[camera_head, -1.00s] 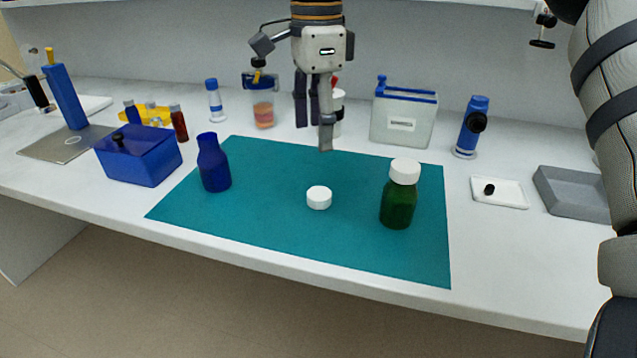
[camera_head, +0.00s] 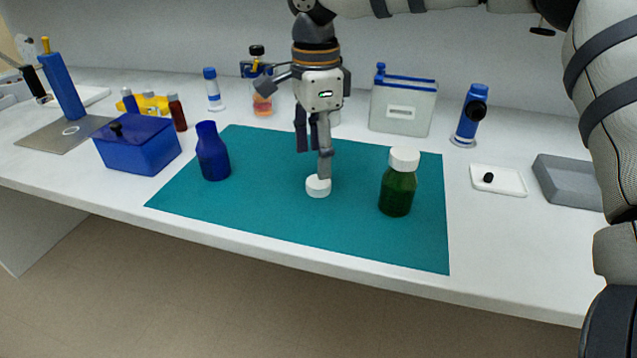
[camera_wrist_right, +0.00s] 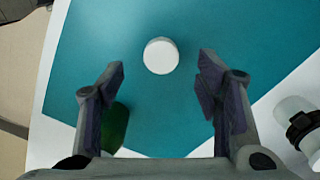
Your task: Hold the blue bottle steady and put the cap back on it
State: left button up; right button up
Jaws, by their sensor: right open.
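The blue bottle (camera_head: 213,155) stands upright and uncapped at the left edge of the teal mat (camera_head: 270,215). A loose white cap (camera_head: 318,188) lies on the mat near its middle, right of the blue bottle. My right gripper (camera_head: 314,165) is open and empty, pointing down just above and behind the cap. In the right wrist view the cap (camera_wrist_right: 161,56) lies ahead of the gap between the open fingers (camera_wrist_right: 160,85), with neither finger touching it. My left gripper is not in view.
A green bottle (camera_head: 397,185) with a white cap stands upright right of the loose cap. A blue box (camera_head: 138,148) stands left of the blue bottle. A white tray (camera_head: 498,180) and a grey tray (camera_head: 572,182) lie at right. The mat's front part is clear.

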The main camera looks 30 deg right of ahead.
aim_at(318, 182)
notch_tip(318, 182, down, 5)
jog(key=shift+d+f, duration=0.1)
jog(key=shift+d, duration=0.05)
jog(key=c, duration=0.8)
